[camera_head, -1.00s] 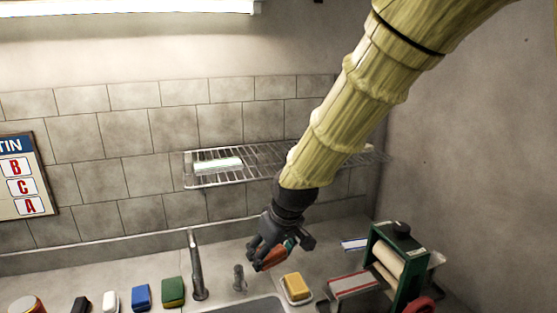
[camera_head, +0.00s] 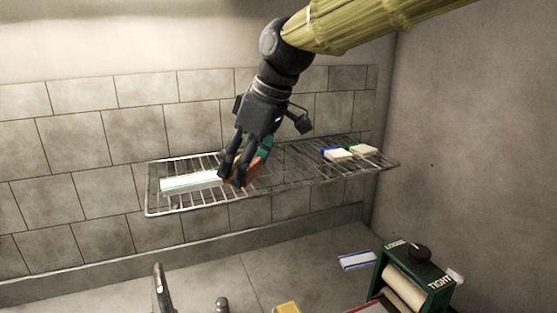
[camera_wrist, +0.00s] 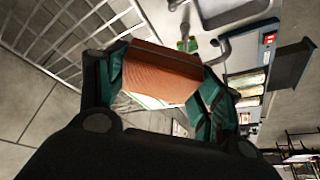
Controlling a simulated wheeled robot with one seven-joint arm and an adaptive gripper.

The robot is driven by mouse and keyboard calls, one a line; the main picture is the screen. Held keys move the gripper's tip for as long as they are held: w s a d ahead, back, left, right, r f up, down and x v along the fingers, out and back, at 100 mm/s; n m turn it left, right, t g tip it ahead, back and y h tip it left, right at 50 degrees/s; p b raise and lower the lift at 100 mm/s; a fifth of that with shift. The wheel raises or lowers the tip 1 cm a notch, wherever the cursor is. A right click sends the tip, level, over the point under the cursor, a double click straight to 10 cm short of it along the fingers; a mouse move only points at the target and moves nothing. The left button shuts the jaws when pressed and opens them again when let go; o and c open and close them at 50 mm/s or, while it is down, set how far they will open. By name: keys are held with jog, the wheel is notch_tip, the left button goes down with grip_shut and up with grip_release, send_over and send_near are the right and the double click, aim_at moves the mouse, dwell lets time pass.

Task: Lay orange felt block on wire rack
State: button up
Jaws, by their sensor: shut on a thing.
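The orange felt block (camera_wrist: 163,72) is held between my gripper's teal-padded fingers in the wrist view. In the head view only part of the orange block (camera_head: 238,183) shows behind the fingers. My gripper (camera_head: 240,176) is shut on it, pointing down over the wire rack (camera_head: 285,172), left of the rack's middle. The rack is mounted on the tiled wall, and its bars also show at the left of the wrist view (camera_wrist: 60,40). I cannot tell whether the block touches the bars.
A whitish-green bar (camera_head: 190,181) lies on the rack just left of my gripper. A blue-edged block (camera_head: 336,154) and a green-edged block (camera_head: 363,151) lie at the rack's right. A roller device (camera_head: 413,280) and tap (camera_head: 161,288) stand below. Bare rack lies between the gripper and the right blocks.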

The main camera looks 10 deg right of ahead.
jog(key=p, duration=0.4)
send_over(280, 173)
jog(key=d, duration=0.1)
jog(key=shift+s+d+f, duration=0.15)
jog(key=shift+s+f, duration=0.25)
jog(key=shift+f, duration=0.3)
jog(key=shift+s+f+p, duration=0.15)
jog(key=shift+f+p, duration=0.5)
jog(key=shift+w+f+p, duration=0.2)
jog(key=shift+f+p, duration=0.1)
jog(key=shift+f, duration=0.8)
jog(key=shift+s, duration=0.1)
jog(key=o, duration=0.9)
jog(key=shift+f, duration=0.15)
jog(key=b+v, duration=0.3)
jog(key=v, duration=0.9)
